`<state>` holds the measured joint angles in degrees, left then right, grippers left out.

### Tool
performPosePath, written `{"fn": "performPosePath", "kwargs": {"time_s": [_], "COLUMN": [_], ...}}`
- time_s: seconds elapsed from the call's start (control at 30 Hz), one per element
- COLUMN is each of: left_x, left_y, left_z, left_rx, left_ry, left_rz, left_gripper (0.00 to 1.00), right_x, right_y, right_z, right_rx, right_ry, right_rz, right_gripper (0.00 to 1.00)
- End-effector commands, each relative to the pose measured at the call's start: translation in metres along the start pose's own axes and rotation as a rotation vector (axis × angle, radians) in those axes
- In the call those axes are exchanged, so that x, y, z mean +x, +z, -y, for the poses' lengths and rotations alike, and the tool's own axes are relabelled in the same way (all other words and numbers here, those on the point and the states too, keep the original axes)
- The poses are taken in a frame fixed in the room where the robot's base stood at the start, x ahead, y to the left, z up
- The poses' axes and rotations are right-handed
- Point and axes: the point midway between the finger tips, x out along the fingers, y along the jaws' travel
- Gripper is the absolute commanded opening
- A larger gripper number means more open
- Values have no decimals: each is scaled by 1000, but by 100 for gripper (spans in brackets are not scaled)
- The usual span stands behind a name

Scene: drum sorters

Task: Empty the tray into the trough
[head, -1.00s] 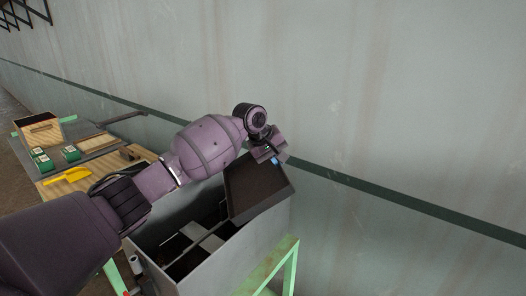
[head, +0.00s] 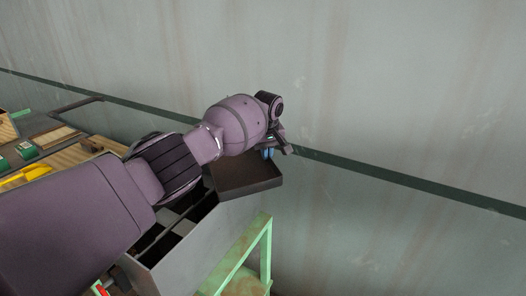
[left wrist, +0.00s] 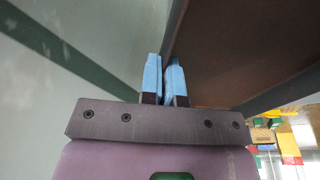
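The tray (head: 248,176) is dark brown and shallow, and the part of its inside that shows looks bare. It is above the far end of the grey trough (head: 192,246), slightly tilted. The trough is a long open box with dark gaps and pale plates inside, partly hidden by my left arm. My left gripper (head: 268,153) is at the tray's far edge. In the left wrist view its blue fingertips (left wrist: 165,78) are close together on either side of the tray's wall (left wrist: 177,28). My right gripper is not in view.
A green frame (head: 266,240) stands at the trough's right end. A wooden bench (head: 85,152) at the left holds a yellow scoop (head: 27,174) and a green box (head: 26,150). The grey wall (head: 400,90) is close behind.

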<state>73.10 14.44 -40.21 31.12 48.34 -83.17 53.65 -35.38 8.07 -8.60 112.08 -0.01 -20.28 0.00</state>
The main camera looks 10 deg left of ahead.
Motion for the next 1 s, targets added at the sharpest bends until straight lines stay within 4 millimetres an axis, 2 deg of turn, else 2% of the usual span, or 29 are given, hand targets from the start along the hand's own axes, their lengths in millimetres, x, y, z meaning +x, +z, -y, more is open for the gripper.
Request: {"fn": "performPosePath", "kwargs": {"time_s": [0.2,0.6,0.9,1.0], "left_x": [9,8,-14,-21], "left_y": [3,3,-1,-2], "left_z": [-5,-4,-6,-7], "left_rx": [7,9,10,10], "left_ry": [-43,-51,-51,-49], "left_rz": [0,1,1,0], "left_gripper": [0,0,0,0], "right_x": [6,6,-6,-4], "right_y": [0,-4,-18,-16], "right_z": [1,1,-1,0], "right_rx": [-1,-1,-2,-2], "right_ry": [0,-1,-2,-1], "right_rz": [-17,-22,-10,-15], "right_gripper": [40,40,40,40]}}
